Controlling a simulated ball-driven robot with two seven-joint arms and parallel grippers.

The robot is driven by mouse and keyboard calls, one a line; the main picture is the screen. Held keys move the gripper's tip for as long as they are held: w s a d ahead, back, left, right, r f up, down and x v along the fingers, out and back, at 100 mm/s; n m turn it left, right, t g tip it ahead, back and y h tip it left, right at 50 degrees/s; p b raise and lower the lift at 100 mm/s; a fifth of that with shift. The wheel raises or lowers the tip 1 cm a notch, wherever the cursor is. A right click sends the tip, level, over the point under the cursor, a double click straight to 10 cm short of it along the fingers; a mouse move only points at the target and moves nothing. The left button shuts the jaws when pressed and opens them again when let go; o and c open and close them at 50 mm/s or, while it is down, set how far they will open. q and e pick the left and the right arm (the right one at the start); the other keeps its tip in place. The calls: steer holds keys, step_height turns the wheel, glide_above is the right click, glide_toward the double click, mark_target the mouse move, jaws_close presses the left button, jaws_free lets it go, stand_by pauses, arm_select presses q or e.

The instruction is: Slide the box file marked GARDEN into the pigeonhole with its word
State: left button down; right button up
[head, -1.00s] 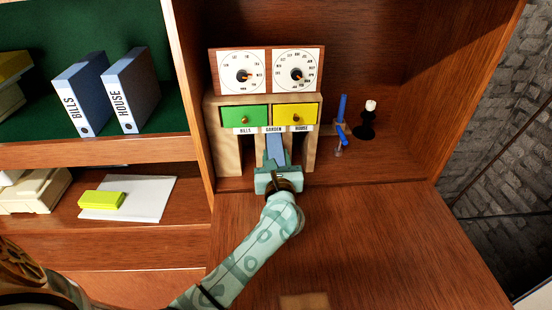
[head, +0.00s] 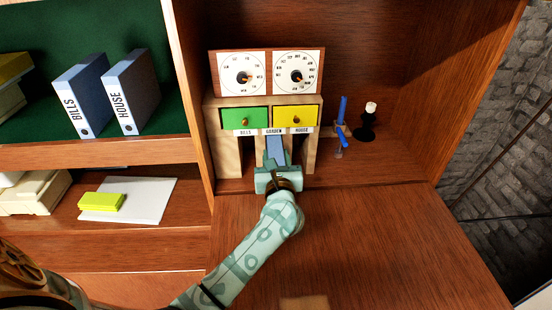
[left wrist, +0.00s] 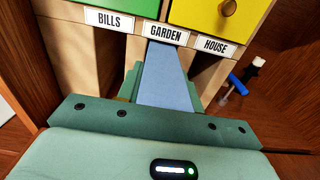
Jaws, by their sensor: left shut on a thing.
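A blue box file (head: 275,151) is in the middle pigeonhole, under the GARDEN label (head: 273,131). In the left wrist view the blue file (left wrist: 167,78) runs into that opening, its near end between my fingers. Its own word is not visible. My left gripper (head: 276,168) is shut on the file in front of the wooden pigeonhole unit (head: 228,152). The fingertips are partly hidden beside the file in the left wrist view (left wrist: 165,88). The BILLS and HOUSE pigeonholes on either side look empty. My right gripper is not in view.
Green (head: 245,118) and yellow (head: 296,116) drawers sit above the pigeonholes, with two dials on top. BILLS (head: 81,95) and HOUSE (head: 131,92) files stand on the left shelf. The front board is mostly clear.

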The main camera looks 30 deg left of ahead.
arm_select(q)
steer(key=shift+w+a, duration=0.15)
steer(key=shift+w, duration=0.05)
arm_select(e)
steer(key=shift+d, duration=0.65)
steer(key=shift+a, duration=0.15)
arm_select(q)
steer(key=shift+w+a, duration=0.2)
steer(key=shift+w, duration=0.05)
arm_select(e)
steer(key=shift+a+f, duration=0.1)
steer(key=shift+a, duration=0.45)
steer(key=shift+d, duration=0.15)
arm_select(q)
steer(key=shift+w+a, duration=0.15)
steer(key=shift+w, duration=0.05)
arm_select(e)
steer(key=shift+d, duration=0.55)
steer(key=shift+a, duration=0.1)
